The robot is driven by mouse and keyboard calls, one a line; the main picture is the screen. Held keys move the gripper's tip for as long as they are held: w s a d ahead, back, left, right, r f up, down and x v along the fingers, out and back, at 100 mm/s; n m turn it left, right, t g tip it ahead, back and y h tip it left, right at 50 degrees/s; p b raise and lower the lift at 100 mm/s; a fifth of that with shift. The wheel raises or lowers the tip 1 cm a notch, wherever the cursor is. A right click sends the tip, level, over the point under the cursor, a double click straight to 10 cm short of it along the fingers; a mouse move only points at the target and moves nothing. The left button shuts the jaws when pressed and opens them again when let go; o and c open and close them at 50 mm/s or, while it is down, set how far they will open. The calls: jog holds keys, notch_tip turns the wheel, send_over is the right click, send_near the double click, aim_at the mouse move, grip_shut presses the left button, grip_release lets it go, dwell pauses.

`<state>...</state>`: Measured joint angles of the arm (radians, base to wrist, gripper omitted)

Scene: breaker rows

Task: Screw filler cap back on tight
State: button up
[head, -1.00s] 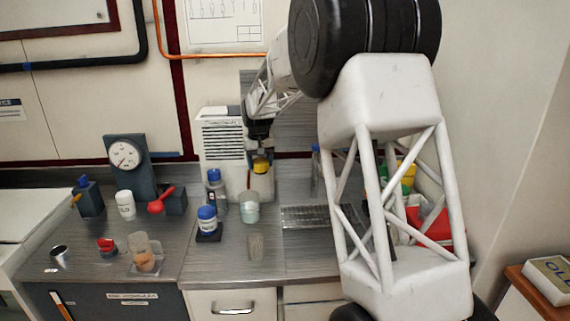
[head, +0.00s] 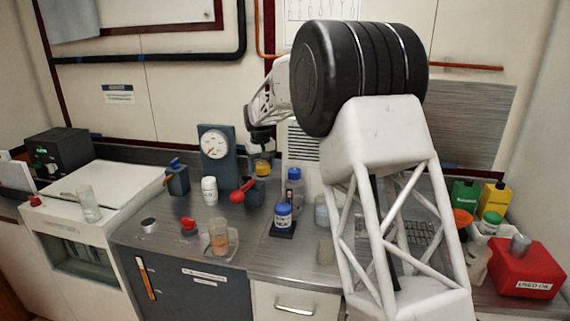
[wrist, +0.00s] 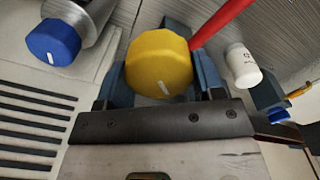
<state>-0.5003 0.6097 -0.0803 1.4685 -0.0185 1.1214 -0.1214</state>
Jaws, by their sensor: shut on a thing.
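A yellow cap (wrist: 158,65) with a ribbed side and a white mark on its top is held between the two blue fingers of my gripper (wrist: 160,82) in the wrist view. My gripper is shut on it. In the head view the yellow cap (head: 263,168) hangs below my wrist, in the air in front of the right side of the gauge stand. A pale vented machine (head: 302,143) stands to the right of it, largely hidden by my arm. I cannot make out a filler opening.
The gauge stand (head: 215,150) with a red lever (head: 243,190), a white bottle (head: 209,190) and blue-capped bottles (head: 283,216) stand close by on the bench. A beaker (head: 219,238) is in front. A red used-oil container (head: 526,270) is far right.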

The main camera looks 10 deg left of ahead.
jog(key=s+a+f+n, duration=0.2)
jog(key=s+a, duration=0.4)
jog(key=a, duration=0.7)
jog(key=s+a+f+n, duration=0.2)
jog(key=s+a, duration=0.4)
jog(key=a, duration=0.7)
jog(key=s+a+f+n, duration=0.2)
jog(key=s+a, duration=0.4)
jog(key=a, duration=0.7)
jog(key=shift+s+a+f+n, duration=0.2)
jog(key=shift+s+f+n, duration=0.2)
jog(key=shift+f, duration=0.3)
jog(key=shift+f, duration=2.95)
jog(key=shift+w+f, duration=0.1)
jog(key=shift+f, duration=1.2)
jog(key=o, duration=1)
